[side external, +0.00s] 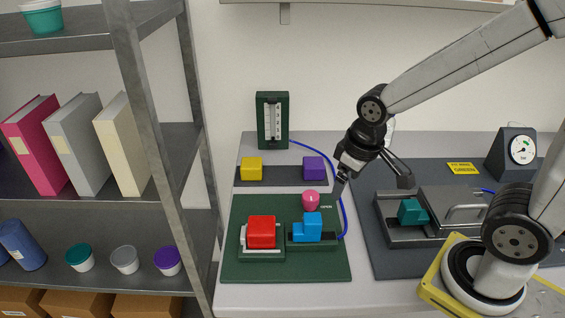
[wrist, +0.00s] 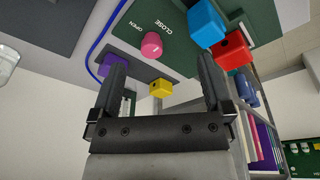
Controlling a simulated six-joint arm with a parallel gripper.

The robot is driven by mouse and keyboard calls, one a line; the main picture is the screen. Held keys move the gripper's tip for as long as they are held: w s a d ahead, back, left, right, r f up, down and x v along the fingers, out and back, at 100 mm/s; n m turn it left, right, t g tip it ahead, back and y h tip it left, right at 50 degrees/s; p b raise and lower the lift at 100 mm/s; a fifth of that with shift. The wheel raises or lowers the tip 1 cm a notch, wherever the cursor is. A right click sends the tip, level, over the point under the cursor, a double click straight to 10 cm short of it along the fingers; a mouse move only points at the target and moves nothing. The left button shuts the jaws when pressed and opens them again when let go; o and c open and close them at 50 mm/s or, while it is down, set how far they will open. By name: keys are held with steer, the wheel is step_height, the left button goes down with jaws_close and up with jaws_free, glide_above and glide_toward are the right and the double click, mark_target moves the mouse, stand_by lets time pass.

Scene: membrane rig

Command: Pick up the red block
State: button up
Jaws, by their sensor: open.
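The red block (side external: 261,231) sits on a light holder (side external: 246,250) at the front left of the green panel (side external: 300,270). In the wrist view the red block (wrist: 232,52) shows at the upper right, beyond one finger, with a dark hole in one face. My gripper (side external: 372,182) is open and empty. It hangs in the air above and to the right of the red block, clear of it. Both fingers (wrist: 161,68) stand wide apart in the wrist view. The underside of the red block is partly hidden by its holder.
A blue block (side external: 308,228) sits just right of the red block. A pink knob (side external: 311,199) stands behind it. Yellow (side external: 251,169) and purple (side external: 315,168) blocks sit on a dark strip. A blue tube (side external: 341,215) runs along the panel's right edge. A teal block (side external: 412,212) lies right.

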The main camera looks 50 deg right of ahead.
steer(key=w+a+n+t+h, duration=0.2)
steer(key=a+n+t+h, duration=0.25)
steer(key=a+n, duration=0.75)
steer(key=w+a+n+t+h, duration=0.25)
steer(key=a+n+h, duration=0.25)
steer(key=a+n, duration=0.65)
steer(key=n, duration=0.3)
glide_toward(261, 236)
steer(key=x, duration=0.3)
steer(key=shift+m+x, duration=0.25)
steer(key=shift+x, duration=0.95)
steer(key=shift+x, duration=2.6)
